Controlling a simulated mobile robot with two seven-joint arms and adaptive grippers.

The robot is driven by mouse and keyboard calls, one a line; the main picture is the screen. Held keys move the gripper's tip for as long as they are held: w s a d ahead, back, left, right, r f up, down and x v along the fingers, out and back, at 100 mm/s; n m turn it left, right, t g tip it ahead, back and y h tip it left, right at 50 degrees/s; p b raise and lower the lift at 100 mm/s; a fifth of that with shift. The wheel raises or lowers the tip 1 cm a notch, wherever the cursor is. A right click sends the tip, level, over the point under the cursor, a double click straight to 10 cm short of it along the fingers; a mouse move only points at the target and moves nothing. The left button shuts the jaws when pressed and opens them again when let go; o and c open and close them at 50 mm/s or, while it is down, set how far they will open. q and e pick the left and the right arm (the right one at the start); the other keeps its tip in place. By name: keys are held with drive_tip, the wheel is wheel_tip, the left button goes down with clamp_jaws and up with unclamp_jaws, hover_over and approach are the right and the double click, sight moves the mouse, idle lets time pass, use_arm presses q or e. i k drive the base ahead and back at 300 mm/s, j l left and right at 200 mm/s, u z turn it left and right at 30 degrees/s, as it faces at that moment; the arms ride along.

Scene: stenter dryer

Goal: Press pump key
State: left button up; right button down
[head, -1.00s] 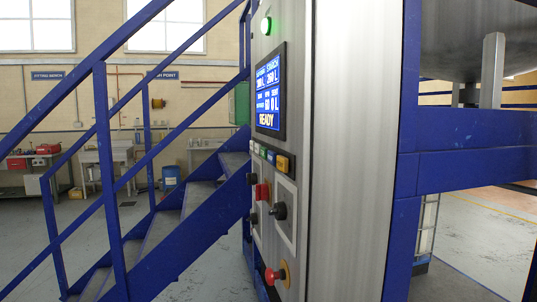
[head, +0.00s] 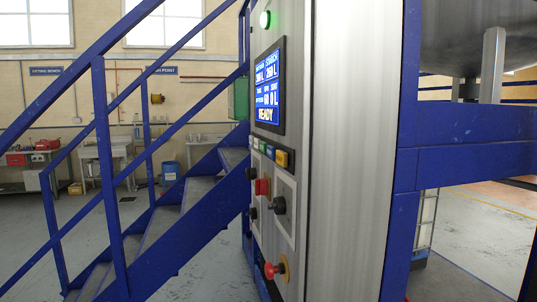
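The control panel (head: 340,170) is a tall grey metal cabinet seen at a steep angle. Its blue screen (head: 268,88) shows READY. Below the screen is a short row of small keys: a pale one (head: 255,143), a green one (head: 262,147), a blue one (head: 270,152) and a yellow-orange one (head: 281,158). Their markings are too small to read, so I cannot tell which is the pump key. Neither of my grippers is in view.
Lower on the panel are a red switch (head: 262,187), black knobs (head: 279,205) and a red mushroom button (head: 269,271). A green lamp (head: 265,19) is lit on top. Blue-railed stairs (head: 190,205) stand left; a blue frame (head: 470,155) stands right.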

sight(271, 150)
drive_tip(key=i+l, duration=0.4)
drive_tip(key=u, duration=1.55)
